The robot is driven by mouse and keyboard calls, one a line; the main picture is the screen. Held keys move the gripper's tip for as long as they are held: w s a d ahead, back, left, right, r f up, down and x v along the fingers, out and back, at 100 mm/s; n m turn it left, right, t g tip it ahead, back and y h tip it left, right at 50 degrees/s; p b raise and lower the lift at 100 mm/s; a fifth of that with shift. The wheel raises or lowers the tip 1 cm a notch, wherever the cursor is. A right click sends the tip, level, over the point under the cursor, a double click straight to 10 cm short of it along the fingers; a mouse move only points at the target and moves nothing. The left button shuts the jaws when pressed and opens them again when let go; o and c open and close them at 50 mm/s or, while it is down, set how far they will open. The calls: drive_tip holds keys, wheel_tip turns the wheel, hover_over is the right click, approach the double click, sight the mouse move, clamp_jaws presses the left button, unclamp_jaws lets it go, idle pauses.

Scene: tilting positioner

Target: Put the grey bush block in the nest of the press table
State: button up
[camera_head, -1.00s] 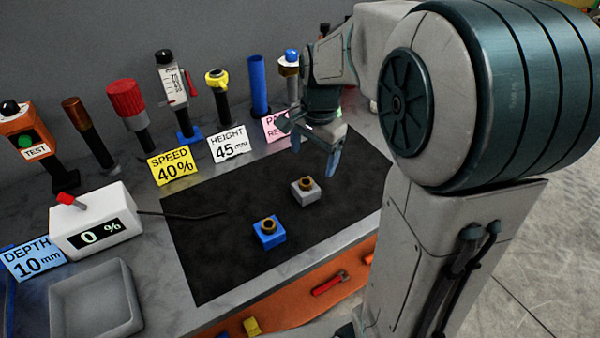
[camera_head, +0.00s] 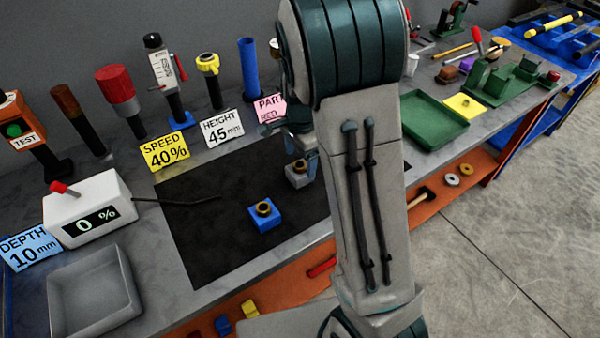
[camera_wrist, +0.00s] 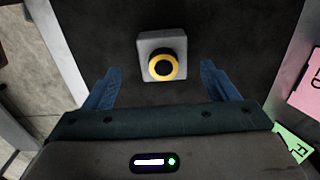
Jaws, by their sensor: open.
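The grey bush block (camera_head: 296,178), a small grey cube with a brass ring on top, sits on the black mat (camera_head: 205,240). In the wrist view the grey block (camera_wrist: 146,43) is just beyond my fingertips, roughly centred between them. My gripper (camera_wrist: 160,73) is open with blue fingers and holds nothing. In the head view my gripper (camera_head: 300,160) is low at the grey block, and my arm partly hides both. I cannot clearly identify the press table or its nest; a green fixture (camera_head: 510,82) stands at the far right.
A blue block (camera_head: 267,219) with a brass ring stands left of the grey one. Upright tools and sign cards line the back. A grey tray (camera_head: 92,297) is at front left, and an empty green tray (camera_head: 428,122) is to the right.

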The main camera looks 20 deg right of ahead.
sight(300, 164)
drive_tip(key=f, duration=0.5)
drive_tip(key=shift+w+p, duration=0.2)
drive_tip(key=shift+p, duration=0.15)
drive_tip(key=c, duration=1.6)
drive_tip(key=shift+r, duration=0.1)
clamp_jaws()
drive_tip(key=shift+w+r, duration=0.1)
